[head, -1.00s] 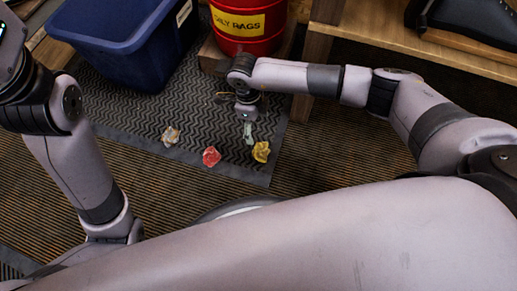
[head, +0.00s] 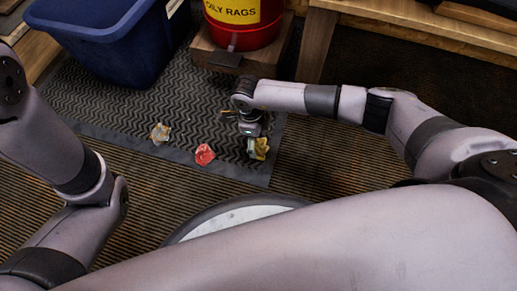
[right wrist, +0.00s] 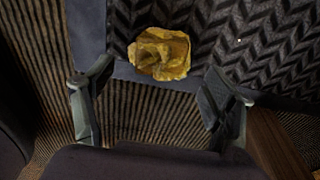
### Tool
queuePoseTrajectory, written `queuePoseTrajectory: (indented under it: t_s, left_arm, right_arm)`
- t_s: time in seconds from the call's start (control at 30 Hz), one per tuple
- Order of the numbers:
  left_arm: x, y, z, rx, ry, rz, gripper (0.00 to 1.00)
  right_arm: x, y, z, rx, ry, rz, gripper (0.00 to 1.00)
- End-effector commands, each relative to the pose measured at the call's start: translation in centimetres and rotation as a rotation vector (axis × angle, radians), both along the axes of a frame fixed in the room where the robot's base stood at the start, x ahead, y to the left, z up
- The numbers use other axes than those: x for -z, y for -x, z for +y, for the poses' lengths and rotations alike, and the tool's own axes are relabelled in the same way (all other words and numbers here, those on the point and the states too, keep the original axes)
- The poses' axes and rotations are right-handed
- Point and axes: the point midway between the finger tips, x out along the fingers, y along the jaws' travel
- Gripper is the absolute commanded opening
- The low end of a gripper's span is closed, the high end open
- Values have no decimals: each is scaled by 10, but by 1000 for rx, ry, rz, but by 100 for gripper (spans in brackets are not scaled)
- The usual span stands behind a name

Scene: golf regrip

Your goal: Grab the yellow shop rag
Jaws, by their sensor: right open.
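The yellow shop rag (head: 261,147) lies crumpled near the front right corner of the dark mat (head: 180,105). My right gripper (head: 251,150) is over it from above and partly covers it in the head view. In the right wrist view the rag (right wrist: 160,53) sits just beyond the open fingers (right wrist: 158,80), roughly centred between them, with nothing held. Whether a finger touches the rag I cannot tell. My left arm shows at the left, but its gripper is out of the picture.
A red rag (head: 204,154) and a greyish-tan rag (head: 160,133) lie on the mat to the left. A blue bin (head: 105,45) stands behind them. A red oily-rags can (head: 243,34) stands on a wooden block, with a wooden bench leg (head: 318,47) beside it.

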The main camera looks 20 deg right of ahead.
Motion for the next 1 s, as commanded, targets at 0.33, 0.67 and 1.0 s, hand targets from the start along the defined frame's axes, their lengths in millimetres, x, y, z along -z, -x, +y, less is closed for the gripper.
queuePoseTrajectory:
  t_s: [0.33,0.67,1.0]
  left_arm:
    - [46,0,0,0,-1,0,40]
    - [44,0,0,-1,-1,1,40]
    - [44,0,0,-1,-1,1,40]
  right_arm:
    - [47,2,-2,1,0,1,78]
    - [45,2,-2,0,1,1,73]
    - [45,2,-2,0,1,1,50]
